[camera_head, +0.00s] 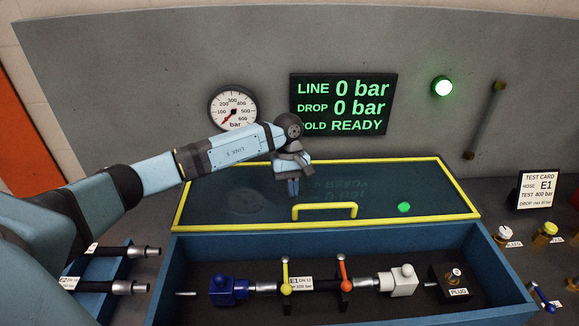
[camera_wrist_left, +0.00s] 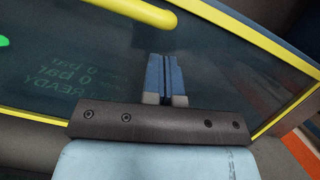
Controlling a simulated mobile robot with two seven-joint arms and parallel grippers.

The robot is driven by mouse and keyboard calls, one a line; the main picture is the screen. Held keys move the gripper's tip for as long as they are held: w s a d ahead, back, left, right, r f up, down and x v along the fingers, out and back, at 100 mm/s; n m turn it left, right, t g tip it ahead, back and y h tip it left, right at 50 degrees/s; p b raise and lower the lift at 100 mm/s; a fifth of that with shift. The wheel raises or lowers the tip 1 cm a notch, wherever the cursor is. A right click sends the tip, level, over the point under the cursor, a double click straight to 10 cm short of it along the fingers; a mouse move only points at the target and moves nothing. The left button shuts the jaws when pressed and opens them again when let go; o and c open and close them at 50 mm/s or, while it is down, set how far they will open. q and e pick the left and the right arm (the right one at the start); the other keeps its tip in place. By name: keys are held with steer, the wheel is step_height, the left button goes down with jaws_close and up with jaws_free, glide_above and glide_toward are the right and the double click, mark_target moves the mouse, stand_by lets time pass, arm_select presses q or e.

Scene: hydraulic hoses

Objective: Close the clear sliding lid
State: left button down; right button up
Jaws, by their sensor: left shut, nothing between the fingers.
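The clear sliding lid (camera_head: 370,190) has a yellow frame and lies behind the blue open-topped box (camera_head: 180,260). The box's inside shows uncovered. A yellow handle (camera_head: 325,207) stands near the lid's front edge; part of it shows in the left wrist view (camera_wrist_left: 150,13). My left gripper (camera_head: 293,190) points down over the lid, behind and left of the handle. Its blue fingers (camera_wrist_left: 167,75) are shut together with nothing between them. I cannot tell whether the fingertips touch the lid. My right gripper is not in view.
In the box, a hose (camera_head: 315,284) lies between a blue block (camera_head: 228,290) and a white block (camera_head: 403,281), near yellow and orange levers. A black plug block (camera_head: 452,283) sits at right. Behind, a gauge (camera_head: 232,108) and a screen (camera_head: 343,104) are on the wall.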

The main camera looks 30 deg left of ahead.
arm_select(q)
steer(key=shift+s+d, duration=0.55)
steer(key=shift+s, duration=0.05)
steer(key=shift+d+f, duration=0.1)
steer(key=shift+f, duration=0.1)
